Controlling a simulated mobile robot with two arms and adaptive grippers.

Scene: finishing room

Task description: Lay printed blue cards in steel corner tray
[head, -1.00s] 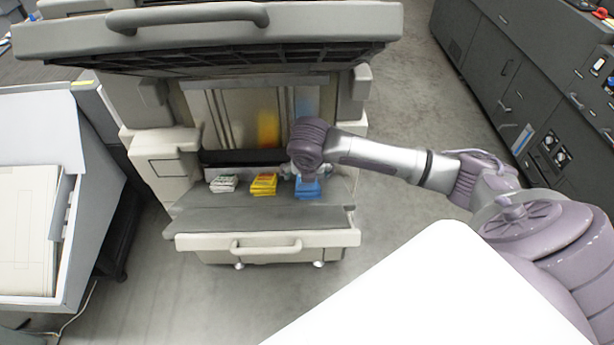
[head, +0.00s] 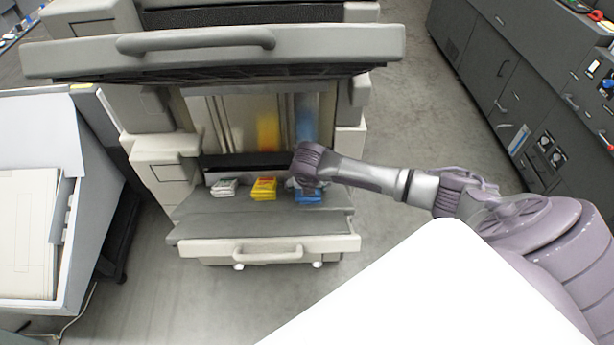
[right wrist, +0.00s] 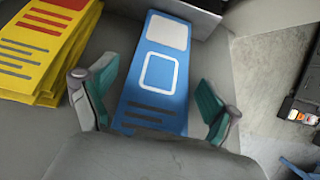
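The printed blue cards (head: 308,198) lie as a small stack at the right end of a row on the grey shelf of the printing machine. In the right wrist view the blue stack (right wrist: 158,75) shows a white panel, a white outlined square and dark lines. My right gripper (right wrist: 153,103) is open, with one teal-padded finger on each side of the blue stack; I cannot tell whether they touch it. In the head view my right wrist hides part of the stack and the fingers. My left gripper is not in view. I cannot make out a steel corner tray.
A yellow card stack (head: 263,189) lies close to the left of the blue one, with a white stack (head: 224,188) further left. The machine's raised cover (head: 215,55) overhangs the shelf (head: 255,222). Dark cabinets (head: 520,85) stand right; open floor lies between.

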